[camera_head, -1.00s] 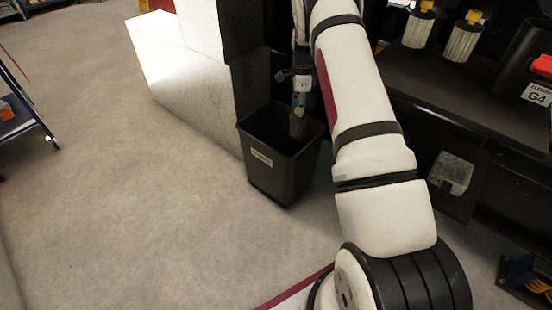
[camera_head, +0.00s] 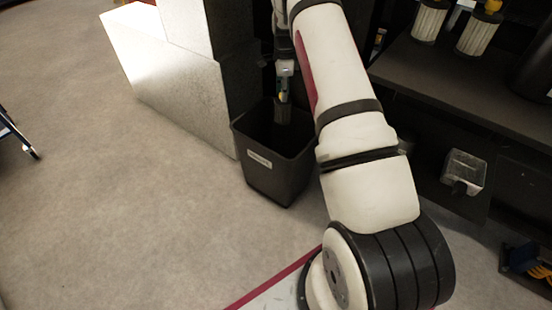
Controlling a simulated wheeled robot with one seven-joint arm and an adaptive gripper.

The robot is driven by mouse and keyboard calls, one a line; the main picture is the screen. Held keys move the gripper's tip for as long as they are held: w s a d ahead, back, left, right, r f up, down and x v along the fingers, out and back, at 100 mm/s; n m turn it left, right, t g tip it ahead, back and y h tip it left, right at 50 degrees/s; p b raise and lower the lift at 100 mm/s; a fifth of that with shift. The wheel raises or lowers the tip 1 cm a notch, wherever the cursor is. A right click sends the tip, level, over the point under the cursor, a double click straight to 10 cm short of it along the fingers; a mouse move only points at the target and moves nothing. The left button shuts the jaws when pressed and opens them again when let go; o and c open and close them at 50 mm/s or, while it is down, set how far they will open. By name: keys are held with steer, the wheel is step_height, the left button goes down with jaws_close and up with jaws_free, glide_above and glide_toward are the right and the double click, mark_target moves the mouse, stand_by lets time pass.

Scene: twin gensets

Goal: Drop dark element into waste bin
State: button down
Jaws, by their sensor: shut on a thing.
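The waste bin (camera_head: 275,175) is a dark, open-topped box with a white label on its front, standing on the floor left of my arm. My gripper (camera_head: 284,92) points down over the bin's opening, partly behind my white arm. It is shut on the dark element (camera_head: 283,114), a small dark grey cylinder that hangs at the level of the bin's rim. Its lower end is hard to tell from the dark inside of the bin. I cannot tell whether it touches the bin wall.
A grey block-like housing (camera_head: 170,90) stands behind and left of the bin. Two pale pleated filters (camera_head: 478,34) stand on a dark shelf (camera_head: 450,90) at right. A clear box (camera_head: 463,172) is fixed below it. The floor (camera_head: 110,200) at left is open.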

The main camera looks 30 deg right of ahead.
mark_target(283, 104)
steer(key=shift+f+b, duration=1.9)
steer(key=shift+f, duration=0.95)
steer(key=c, duration=1.3)
jaws_free()
steer(key=shift+r, duration=0.1)
step_height(283, 104, up, 7)
steer(key=shift+r, duration=0.2)
steer(key=shift+s, duration=0.1)
